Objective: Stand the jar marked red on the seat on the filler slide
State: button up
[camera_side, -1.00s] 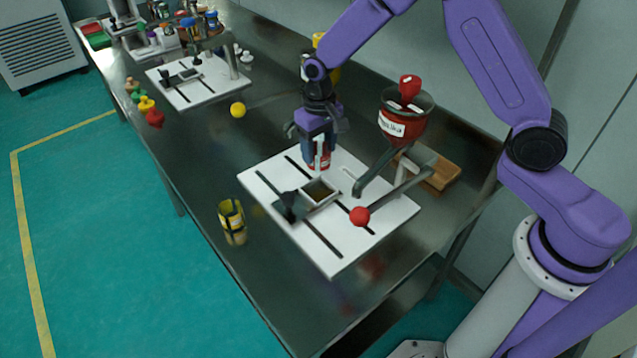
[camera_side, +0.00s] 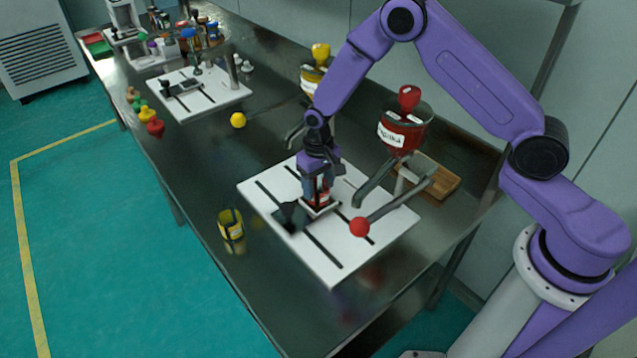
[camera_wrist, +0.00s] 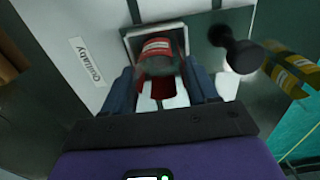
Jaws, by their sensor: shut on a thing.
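The jar marked red (camera_side: 318,190) is upright between the fingers of my gripper (camera_side: 317,186), which is shut on it. It stands over the framed square seat (camera_side: 308,212) on the filler slide (camera_side: 291,216). In the wrist view the jar (camera_wrist: 157,52) shows a red label, and the seat's pale frame (camera_wrist: 131,37) surrounds its far end. My gripper (camera_wrist: 166,88) has a finger on each side of the jar. The jar's base is hidden, so I cannot tell if it touches the seat.
A jar with yellow bands (camera_side: 231,225) stands near the table's front edge. The red paprika hopper (camera_side: 403,135) is behind, and a lever with a red ball (camera_side: 359,227) reaches over the white board (camera_side: 335,265). A black knob (camera_wrist: 240,55) rises beside the seat.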

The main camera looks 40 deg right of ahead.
jog(key=shift+f, duration=0.15)
jog(key=o, duration=1.1)
jog(key=shift+c, duration=0.2)
notch_tip(320, 180, up, 12)
jog(key=shift+r, duration=0.2)
jog(key=shift+s+r, duration=0.1)
